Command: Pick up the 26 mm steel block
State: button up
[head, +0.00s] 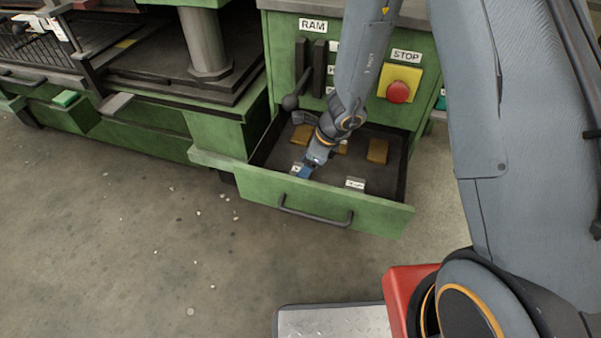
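An open green drawer (300,201) holds several small blocks. A small grey block with a white label (355,184) lies near the drawer's front, right of my gripper. Another white-labelled piece (296,168) shows at the left of my gripper, partly hidden by it. The labels are too small to read, so I cannot tell which one is the 26 mm steel block. My gripper (305,172) reaches down into the drawer near its front wall. Its fingertips are too small and covered to show whether they are open or hold something.
Yellow-brown blocks (378,151) lie farther back in the drawer. A dark lever with a ball knob (290,102) hangs above the drawer's left side. A red STOP button (398,92) is on the panel above.

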jog(key=shift+c, duration=0.5)
jog(key=shift+w, duration=0.1)
grip_shut()
jog(key=shift+r, duration=0.1)
